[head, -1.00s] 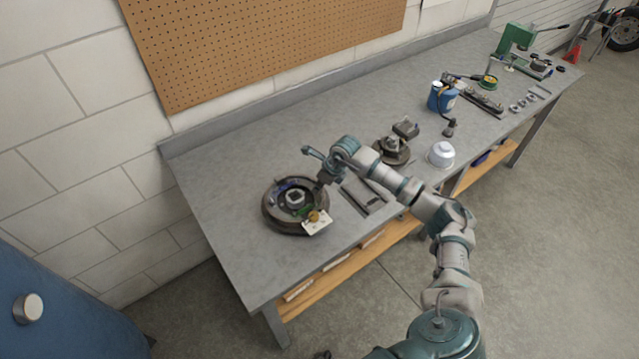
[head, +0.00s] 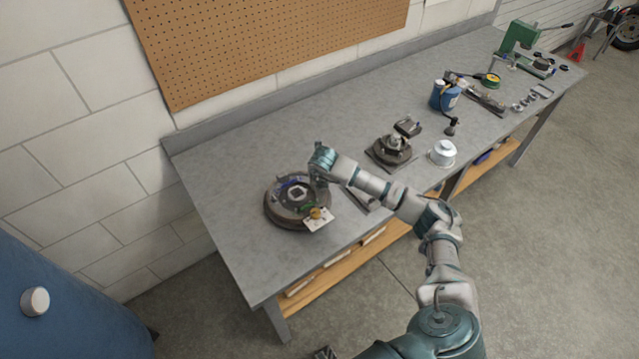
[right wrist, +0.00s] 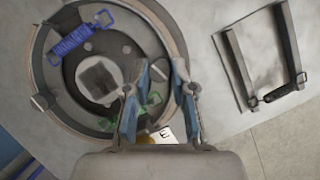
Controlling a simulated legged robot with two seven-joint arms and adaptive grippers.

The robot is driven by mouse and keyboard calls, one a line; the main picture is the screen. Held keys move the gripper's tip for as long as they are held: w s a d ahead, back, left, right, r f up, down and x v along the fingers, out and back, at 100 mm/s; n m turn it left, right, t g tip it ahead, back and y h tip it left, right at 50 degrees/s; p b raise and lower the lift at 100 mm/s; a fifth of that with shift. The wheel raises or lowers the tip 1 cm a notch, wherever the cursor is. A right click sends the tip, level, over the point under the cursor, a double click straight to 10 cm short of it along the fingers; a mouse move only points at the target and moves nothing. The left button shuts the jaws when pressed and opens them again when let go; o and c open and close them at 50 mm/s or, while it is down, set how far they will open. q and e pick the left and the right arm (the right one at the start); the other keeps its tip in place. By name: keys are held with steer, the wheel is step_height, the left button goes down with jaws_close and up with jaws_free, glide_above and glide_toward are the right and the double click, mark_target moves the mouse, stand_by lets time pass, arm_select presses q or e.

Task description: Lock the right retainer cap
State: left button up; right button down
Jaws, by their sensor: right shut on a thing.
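The round brake assembly (head: 270,212) lies on the workbench, with a blue spring (right wrist: 72,42), a green spring (right wrist: 122,120) and a square hub (right wrist: 98,80) inside its rim. My right gripper (head: 316,184) is down at the assembly's right side. In the right wrist view its two fingers (right wrist: 156,80) stand on either side of the right retainer cap (right wrist: 158,72), a small part at the rim's inner right, and are shut on it. The fingers partly hide the cap, so its turn angle cannot be told. A similar left cap (right wrist: 42,102) sits opposite. My left gripper is not in view.
A white card with a yellow disc (head: 318,218) is at the assembly's front right. A dark U-shaped frame (right wrist: 240,65) lies to the right. Farther right are a dark hub part (head: 391,152), a white bowl (head: 442,153) and a blue can (head: 442,96). The bench left of the assembly is clear.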

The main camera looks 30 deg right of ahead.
steer(key=m, duration=0.2)
steer(key=shift+w+r+m+h, duration=0.15)
steer(key=shift+m+h, duration=0.15)
steer(key=shift+h, duration=0.1)
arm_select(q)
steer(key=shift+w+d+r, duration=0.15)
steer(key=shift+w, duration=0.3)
arm_select(e)
steer(key=shift+m, duration=0.3)
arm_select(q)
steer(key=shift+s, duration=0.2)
arm_select(e)
steer(key=c, duration=1)
jaws_free()
steer(key=shift+o, duration=0.2)
steer(key=shift+g, duration=0.3)
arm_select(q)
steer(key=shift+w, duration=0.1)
arm_select(e)
steer(key=v, duration=1.1)
steer(key=shift+a+r, duration=0.3)
